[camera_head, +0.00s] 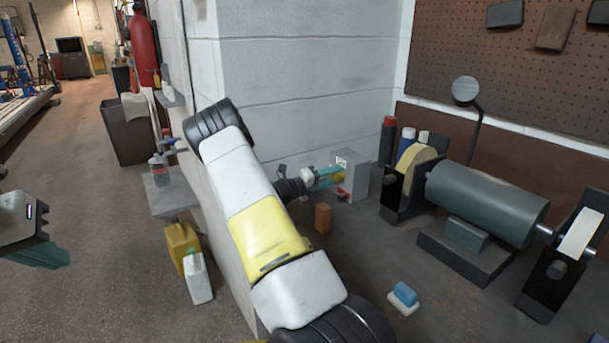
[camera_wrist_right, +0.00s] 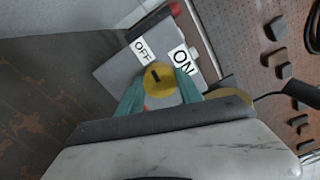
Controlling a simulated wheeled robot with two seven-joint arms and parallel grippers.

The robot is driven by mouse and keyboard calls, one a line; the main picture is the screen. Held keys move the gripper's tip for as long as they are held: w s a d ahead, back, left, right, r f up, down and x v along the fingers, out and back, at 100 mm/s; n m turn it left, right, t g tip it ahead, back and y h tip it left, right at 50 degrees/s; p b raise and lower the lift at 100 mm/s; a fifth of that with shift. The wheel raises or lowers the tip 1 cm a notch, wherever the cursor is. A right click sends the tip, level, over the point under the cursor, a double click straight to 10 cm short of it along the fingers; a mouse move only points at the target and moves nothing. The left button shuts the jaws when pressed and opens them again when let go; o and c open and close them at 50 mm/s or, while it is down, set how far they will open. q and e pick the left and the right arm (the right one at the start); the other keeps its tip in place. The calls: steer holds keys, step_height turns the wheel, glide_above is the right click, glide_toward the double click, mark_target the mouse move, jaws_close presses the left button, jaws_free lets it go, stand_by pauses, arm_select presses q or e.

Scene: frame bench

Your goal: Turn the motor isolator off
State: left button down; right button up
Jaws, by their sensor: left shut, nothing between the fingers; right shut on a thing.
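The motor isolator is a grey box (camera_head: 357,180) on the bench against the wall; it also shows in the right wrist view (camera_wrist_right: 115,72). Its face carries an OFF label (camera_wrist_right: 142,49) and an ON label (camera_wrist_right: 184,61). Its round yellow knob (camera_wrist_right: 159,79) has a short dark mark that slants towards the OFF label. My right gripper (camera_head: 334,176) is shut on the knob, with a teal finger on each side in the wrist view (camera_wrist_right: 157,92). My left gripper (camera_head: 50,257) is shut and empty at the far left, over the floor.
My right arm crosses the middle of the head view and hides part of the bench. A brown block (camera_head: 323,218) stands below the isolator. A grey motor-like cylinder (camera_head: 487,203) lies between black stands. A blue-and-white block (camera_head: 404,296) sits in front on open bench.

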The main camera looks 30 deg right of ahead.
steer(key=shift+n, duration=0.5)
stand_by(0.3)
steer(key=o, duration=1.4)
steer(key=shift+c, duration=0.2)
steer(key=a, duration=0.8)
steer(key=shift+s, duration=0.35)
